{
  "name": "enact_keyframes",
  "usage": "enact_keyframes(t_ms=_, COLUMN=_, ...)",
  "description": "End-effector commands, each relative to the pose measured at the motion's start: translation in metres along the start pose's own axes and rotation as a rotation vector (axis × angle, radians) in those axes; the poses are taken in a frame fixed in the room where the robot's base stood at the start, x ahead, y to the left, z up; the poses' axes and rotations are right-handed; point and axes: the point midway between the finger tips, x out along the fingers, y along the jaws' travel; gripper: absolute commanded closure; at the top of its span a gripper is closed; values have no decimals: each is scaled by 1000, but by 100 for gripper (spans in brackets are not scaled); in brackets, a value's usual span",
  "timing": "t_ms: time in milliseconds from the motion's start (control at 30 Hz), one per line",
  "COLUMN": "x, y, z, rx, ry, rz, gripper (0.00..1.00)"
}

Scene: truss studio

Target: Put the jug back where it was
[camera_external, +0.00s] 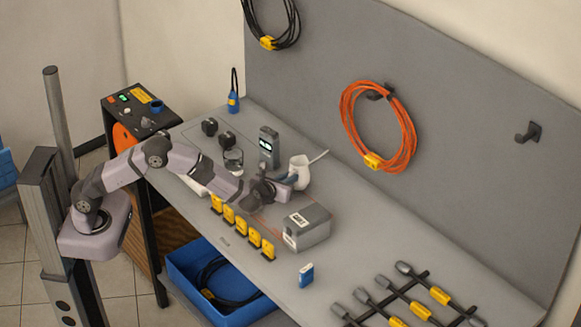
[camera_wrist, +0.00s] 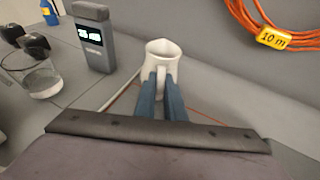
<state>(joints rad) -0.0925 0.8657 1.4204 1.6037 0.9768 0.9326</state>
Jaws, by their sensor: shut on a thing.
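The white jug (camera_external: 299,168) is near the back of the grey workbench, close to the back panel, and looks about upright. In the wrist view the jug (camera_wrist: 158,53) is straight ahead, with its open top showing and its handle towards me. My gripper (camera_external: 290,180) reaches it from the left. In the wrist view the two blue fingers of my gripper (camera_wrist: 161,80) are closed on either side of the jug's handle. The jug's base is partly hidden by the fingers, and I cannot tell whether it touches the bench.
A dark grey meter (camera_external: 269,147) and a clear glass (camera_external: 233,160) stand left of the jug. A grey box (camera_external: 307,227) and several yellow blocks (camera_external: 241,226) are nearer the front. An orange cable coil (camera_external: 378,127) hangs on the panel. A thin pale rod (camera_wrist: 124,92) lies beside the jug.

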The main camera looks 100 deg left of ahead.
Motion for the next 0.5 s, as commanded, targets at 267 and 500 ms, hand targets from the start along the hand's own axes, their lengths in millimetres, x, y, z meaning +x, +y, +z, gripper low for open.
enact_keyframes(t_ms=267, x=4, y=0, z=-8, rx=-3, ry=-5, rz=-1, gripper=100)
enact_keyframes(t_ms=500, x=4, y=0, z=-11, rx=-2, ry=-4, rz=-1, gripper=100)
